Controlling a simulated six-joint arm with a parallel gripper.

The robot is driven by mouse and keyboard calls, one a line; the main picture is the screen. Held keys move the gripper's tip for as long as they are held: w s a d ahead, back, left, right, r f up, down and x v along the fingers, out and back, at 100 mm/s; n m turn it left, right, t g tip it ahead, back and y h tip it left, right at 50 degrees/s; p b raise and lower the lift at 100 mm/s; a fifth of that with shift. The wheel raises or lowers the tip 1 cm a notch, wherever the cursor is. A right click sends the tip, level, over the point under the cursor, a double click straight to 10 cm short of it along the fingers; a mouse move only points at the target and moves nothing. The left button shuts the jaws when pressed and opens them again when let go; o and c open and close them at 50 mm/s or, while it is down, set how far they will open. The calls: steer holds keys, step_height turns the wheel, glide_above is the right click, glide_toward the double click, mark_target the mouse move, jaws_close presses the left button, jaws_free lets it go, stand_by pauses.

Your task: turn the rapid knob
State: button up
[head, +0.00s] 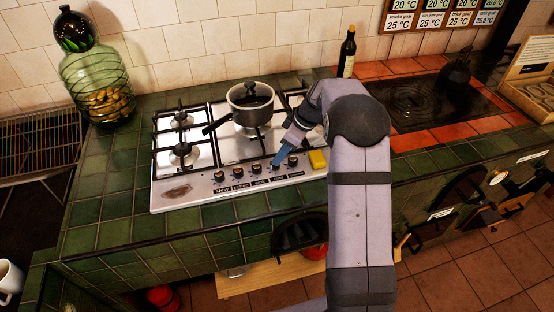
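A steel gas hob (200,196) has a row of several dark knobs along its front edge, each with a small label below it. The labels are too small to read, so I cannot tell which knob is the rapid one. My gripper (280,157) has blue fingers and points down at the right part of the row. Its tips are at or just above the second knob from the right (275,168); I cannot tell whether they touch it. The rightmost knob (292,161) is just right of the fingers. The finger gap is not clear.
A pot (251,107) with a lid stands on the hob, its handle pointing left. A yellow sponge (318,159) lies right of the knobs. A bottle (347,54) and a large glass jar (97,85) stand behind. Green tiles in front are clear.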

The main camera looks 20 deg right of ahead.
steer(key=shift+p+x, duration=0.8)
steer(key=shift+x, duration=2.05)
steer(key=c, duration=1.1)
